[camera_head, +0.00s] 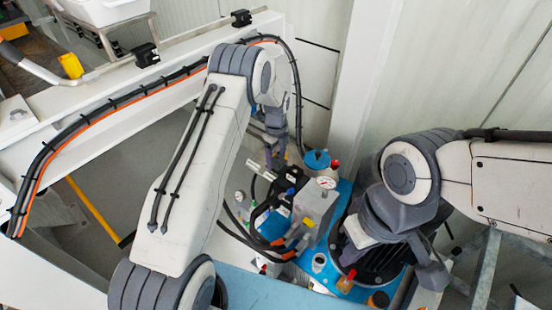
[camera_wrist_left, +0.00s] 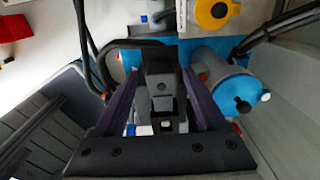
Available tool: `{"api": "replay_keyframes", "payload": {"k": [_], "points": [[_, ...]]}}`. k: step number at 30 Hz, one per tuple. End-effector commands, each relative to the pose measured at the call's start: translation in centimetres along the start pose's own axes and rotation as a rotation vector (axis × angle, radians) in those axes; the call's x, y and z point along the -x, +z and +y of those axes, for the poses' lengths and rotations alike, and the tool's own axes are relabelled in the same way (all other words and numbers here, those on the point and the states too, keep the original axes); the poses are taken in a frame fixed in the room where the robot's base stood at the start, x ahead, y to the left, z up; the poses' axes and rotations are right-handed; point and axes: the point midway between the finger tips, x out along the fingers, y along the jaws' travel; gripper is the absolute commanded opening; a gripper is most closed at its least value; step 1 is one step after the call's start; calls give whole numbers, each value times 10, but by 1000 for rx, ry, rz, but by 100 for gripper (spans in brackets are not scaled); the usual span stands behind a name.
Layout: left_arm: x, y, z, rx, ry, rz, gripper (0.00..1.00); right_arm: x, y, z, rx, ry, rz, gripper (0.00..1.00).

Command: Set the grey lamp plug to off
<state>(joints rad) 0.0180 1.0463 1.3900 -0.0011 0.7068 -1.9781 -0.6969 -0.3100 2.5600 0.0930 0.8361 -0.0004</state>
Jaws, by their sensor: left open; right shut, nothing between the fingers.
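I cannot make out the grey lamp plug for certain. In the left wrist view a dark grey block (camera_wrist_left: 160,68) with a small light spot stands between the fingers of my left gripper (camera_wrist_left: 161,92). Whether it is the plug, and whether the fingers touch it, I cannot tell. In the head view my left gripper (camera_head: 269,157) is open, pointing down behind the pump assembly, partly hidden by my left arm. My right gripper (camera_head: 434,275) is shut and empty at the right, near the black motor.
A grey block with a pressure gauge (camera_head: 326,183) and a blue cylinder (camera_head: 317,159) stand close to my left gripper. Black hoses, orange fittings and a black motor (camera_head: 372,258) crowd the blue base. A white beam (camera_head: 345,90) rises behind.

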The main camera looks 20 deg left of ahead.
Motion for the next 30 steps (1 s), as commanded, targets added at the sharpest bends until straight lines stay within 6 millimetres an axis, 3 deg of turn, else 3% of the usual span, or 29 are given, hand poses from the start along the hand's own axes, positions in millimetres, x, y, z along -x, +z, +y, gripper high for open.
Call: {"api": "replay_keyframes", "payload": {"k": [15,21,30], "points": [[90,0,0,0,-2,-2,72,3,0,0,0,0,0,0],[100,0,1,0,0,-1,72,3,0,0,0,0,0,0],[100,0,1,0,0,-1,72,3,0,0,0,0,0,0]]}}
